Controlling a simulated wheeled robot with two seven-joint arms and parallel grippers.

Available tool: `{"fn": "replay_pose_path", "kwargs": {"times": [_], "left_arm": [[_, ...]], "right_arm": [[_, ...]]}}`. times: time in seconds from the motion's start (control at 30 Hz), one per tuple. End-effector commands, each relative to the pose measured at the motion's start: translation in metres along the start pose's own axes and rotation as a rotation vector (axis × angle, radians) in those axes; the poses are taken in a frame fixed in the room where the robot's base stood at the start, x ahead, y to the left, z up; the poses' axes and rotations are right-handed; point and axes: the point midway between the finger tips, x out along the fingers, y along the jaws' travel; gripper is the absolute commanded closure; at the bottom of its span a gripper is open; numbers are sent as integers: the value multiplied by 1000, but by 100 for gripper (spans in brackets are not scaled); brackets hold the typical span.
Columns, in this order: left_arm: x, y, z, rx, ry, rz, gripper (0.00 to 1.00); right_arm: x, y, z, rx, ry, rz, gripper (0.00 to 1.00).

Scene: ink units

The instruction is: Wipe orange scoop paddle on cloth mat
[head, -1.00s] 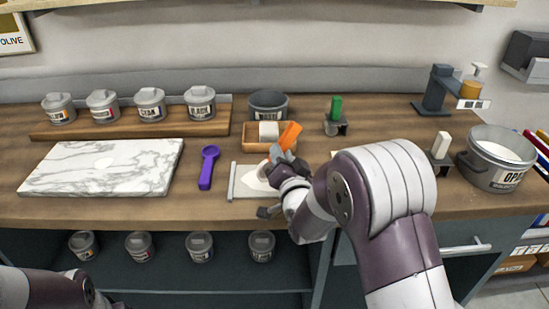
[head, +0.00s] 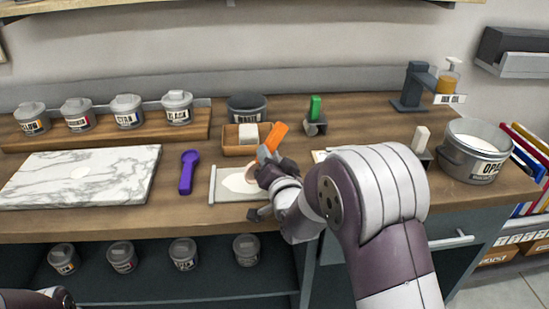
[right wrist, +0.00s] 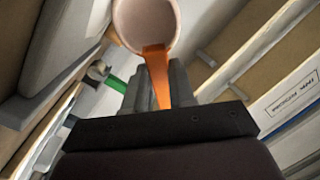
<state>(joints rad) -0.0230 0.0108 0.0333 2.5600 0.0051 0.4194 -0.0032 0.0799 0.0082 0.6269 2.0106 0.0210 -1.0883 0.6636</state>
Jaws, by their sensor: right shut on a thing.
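My right gripper (head: 268,180) is shut on the orange scoop, over the right part of the cloth mat. The scoop's orange handle (head: 272,138) sticks up, tilted to the right; its pale, pinkish bowl is partly hidden by the gripper. The right wrist view shows the orange handle (right wrist: 157,70) between the fingers and the round bowl (right wrist: 145,22) beyond. The cloth mat (head: 222,190) is pale grey with a white patch and a bar along its left edge. I cannot tell whether the bowl touches it. My left gripper is out of view; only part of my left arm shows.
A purple scoop (head: 187,173) and a marble slab (head: 85,175) lie left of the mat. A wooden box (head: 232,148) with a white block stands behind it. A green-handled tool (head: 315,112) stands further right. Lidded jars (head: 128,110) line a rack at the back left.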

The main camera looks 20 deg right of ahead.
Motion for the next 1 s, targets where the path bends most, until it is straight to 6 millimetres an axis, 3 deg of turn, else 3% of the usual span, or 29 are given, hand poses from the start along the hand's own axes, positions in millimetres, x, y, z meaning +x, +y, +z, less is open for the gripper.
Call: {"fn": "replay_pose_path", "kwargs": {"times": [0.8, 1.0], "left_arm": [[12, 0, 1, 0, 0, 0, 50], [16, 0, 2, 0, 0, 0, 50]], "right_arm": [[9, -38, 32, 0, -2, -1, 100], [7, -28, 26, -1, -2, 3, 100]]}}
